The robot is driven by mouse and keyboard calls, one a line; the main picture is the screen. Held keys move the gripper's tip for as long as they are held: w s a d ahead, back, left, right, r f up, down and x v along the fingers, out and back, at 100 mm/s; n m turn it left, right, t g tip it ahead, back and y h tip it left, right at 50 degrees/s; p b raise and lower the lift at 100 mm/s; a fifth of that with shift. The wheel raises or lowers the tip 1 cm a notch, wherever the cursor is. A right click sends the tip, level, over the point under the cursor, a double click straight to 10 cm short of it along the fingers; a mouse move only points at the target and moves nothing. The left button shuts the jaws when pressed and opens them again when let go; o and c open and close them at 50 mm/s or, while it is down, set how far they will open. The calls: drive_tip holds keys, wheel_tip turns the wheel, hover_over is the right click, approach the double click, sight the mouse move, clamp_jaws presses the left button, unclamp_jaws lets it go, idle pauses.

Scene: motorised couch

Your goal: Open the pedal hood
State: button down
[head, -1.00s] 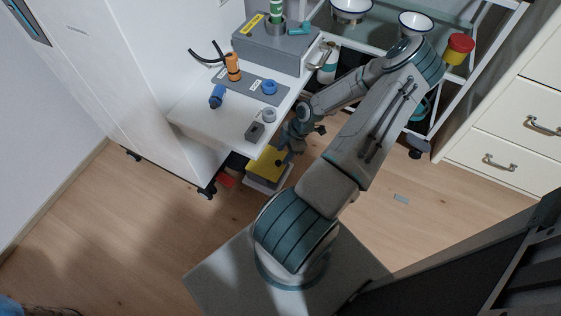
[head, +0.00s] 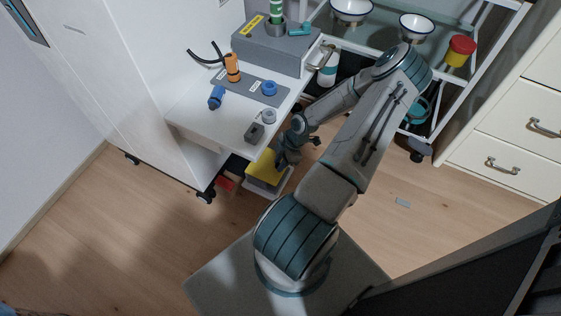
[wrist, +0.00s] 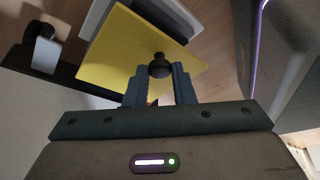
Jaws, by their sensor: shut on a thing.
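The pedal hood (head: 262,167) is a yellow cover on a grey and white base low under the white table's front edge. In the wrist view the yellow hood panel (wrist: 118,58) fills the upper middle and carries a round black knob (wrist: 160,66). My gripper (wrist: 160,84) has its two fingers on either side of the knob and is shut on it. In the head view my gripper (head: 284,158) is at the right side of the hood and hides part of it. I cannot tell how far the hood is tilted.
A red item (head: 225,184) lies left of the hood. A shelf rack (head: 446,108) and a drawer cabinet (head: 515,130) stand at the right. Open floor lies in front.

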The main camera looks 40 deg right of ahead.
drive_tip(key=shift+w+a+r+p, duration=0.1)
drive_tip(key=shift+w+r+p, duration=0.15)
drive_tip(key=shift+r+p, duration=0.35)
drive_tip(key=shift+w+a+r+p, duration=0.1)
drive_tip(key=shift+w+r+p, duration=0.1)
drive_tip(key=shift+r+p, duration=0.35)
drive_tip(key=shift+w+a+r+p, duration=0.1)
drive_tip(key=shift+w+r+p, duration=0.25)
drive_tip(key=shift+p, duration=0.05)
drive_tip(key=shift+w, duration=0.1)
drive_tip(key=c, duration=1.2)
unclamp_jaws()
drive_tip(key=shift+w+a+f, duration=0.1)
drive_tip(key=shift+a+f, duration=0.05)
drive_tip(key=shift+c, duration=0.2)
